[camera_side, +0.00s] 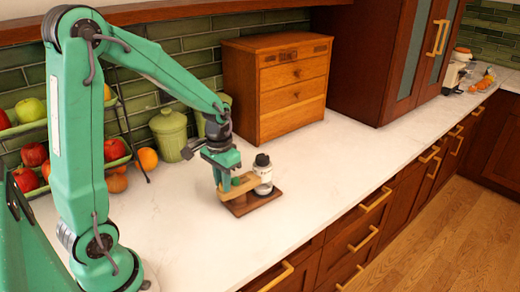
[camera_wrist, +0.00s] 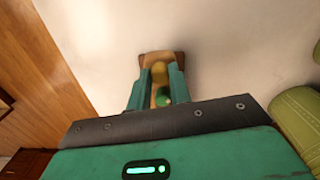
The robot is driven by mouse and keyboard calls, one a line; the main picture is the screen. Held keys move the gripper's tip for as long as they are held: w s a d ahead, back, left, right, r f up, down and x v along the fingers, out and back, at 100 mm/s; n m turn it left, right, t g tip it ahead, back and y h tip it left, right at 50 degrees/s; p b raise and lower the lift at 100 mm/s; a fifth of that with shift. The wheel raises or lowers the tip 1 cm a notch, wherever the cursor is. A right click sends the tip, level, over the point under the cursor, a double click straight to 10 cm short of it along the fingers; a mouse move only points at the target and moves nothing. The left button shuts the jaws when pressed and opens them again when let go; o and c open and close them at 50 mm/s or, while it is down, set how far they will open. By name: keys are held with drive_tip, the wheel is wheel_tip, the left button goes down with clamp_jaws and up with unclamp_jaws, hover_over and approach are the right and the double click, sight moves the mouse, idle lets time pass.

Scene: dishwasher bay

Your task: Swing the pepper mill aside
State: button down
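A white jar with a black cap (camera_side: 263,172), which I take for the pepper mill, stands upright on a brown wooden board (camera_side: 240,208). A tan wooden piece (camera_side: 245,184) sits over the board, beside or against the jar. My gripper (camera_side: 229,184) points down at the left of this piece, with a green round part (camera_side: 236,181) by its fingers. Whether the fingers touch anything is unclear. The jar cannot be made out there.
A wooden drawer chest (camera_side: 292,92) stands behind the board. A green canister (camera_side: 169,134) and a fruit rack (camera_side: 25,130) are at the left, with loose orange fruit (camera_side: 147,158). The white counter (camera_side: 335,160) is clear to the right, up to its front edge.

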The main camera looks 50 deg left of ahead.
drive_tip(key=shift+d, duration=0.1)
idle(0.3)
drive_tip(key=n, duration=0.1)
drive_tip(key=d+n, duration=0.1)
drive_tip(key=n, duration=0.1)
drive_tip(key=d+n, duration=0.1)
drive_tip(key=n, duration=0.1)
drive_tip(key=shift+w, duration=0.3)
drive_tip(key=shift+w+d+n, duration=0.45)
drive_tip(key=shift+w+n, duration=0.3)
drive_tip(key=shift+n, duration=1.4)
drive_tip(key=shift+w+d+n, duration=0.4)
drive_tip(key=shift+w+n, duration=0.3)
drive_tip(key=shift+n, duration=1.5)
drive_tip(key=shift+w+d+n, duration=0.45)
drive_tip(key=shift+w+n, duration=0.3)
drive_tip(key=shift+n, duration=1.4)
drive_tip(key=c, duration=1.3)
unclamp_jaws()
